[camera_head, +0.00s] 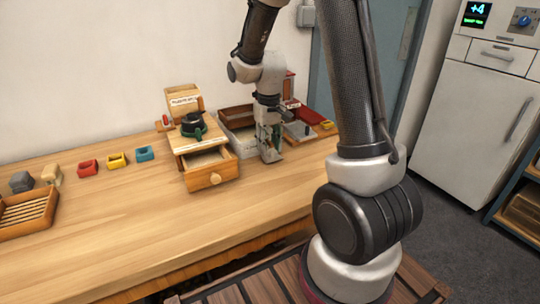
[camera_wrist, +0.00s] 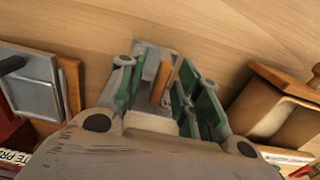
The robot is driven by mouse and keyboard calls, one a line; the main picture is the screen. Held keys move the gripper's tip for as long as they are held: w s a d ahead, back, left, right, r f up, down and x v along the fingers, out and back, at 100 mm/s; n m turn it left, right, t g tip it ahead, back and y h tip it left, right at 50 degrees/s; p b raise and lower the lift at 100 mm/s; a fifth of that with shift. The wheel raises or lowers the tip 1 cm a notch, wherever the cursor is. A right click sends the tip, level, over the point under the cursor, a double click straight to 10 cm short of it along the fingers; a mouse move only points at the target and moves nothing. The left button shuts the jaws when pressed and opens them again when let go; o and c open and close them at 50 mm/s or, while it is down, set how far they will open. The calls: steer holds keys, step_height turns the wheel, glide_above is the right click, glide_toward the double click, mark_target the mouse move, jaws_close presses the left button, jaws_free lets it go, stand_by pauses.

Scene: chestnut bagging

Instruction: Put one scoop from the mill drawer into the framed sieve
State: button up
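The wooden mill (camera_head: 187,130) stands on the bench with its drawer (camera_head: 214,180) pulled out at the front. Some pale stuff shows inside the drawer, and the drawer also shows at the right of the wrist view (camera_wrist: 258,108). My gripper (camera_head: 270,150) points down low over the bench, right of the drawer. In the wrist view, a grey metal piece with a wooden handle (camera_wrist: 160,82), perhaps the scoop, is between my green-padded fingers. Whether they clamp it is unclear.
A grey plate with a dark knob (camera_head: 299,129) lies right of my gripper. Red, yellow and blue small boxes (camera_head: 116,160) and a slatted wooden tray (camera_head: 28,212) stand to the left. The bench front is clear.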

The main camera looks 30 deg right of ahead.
mark_target(269, 141)
jaws_close()
steer(key=shift+r, duration=2.5)
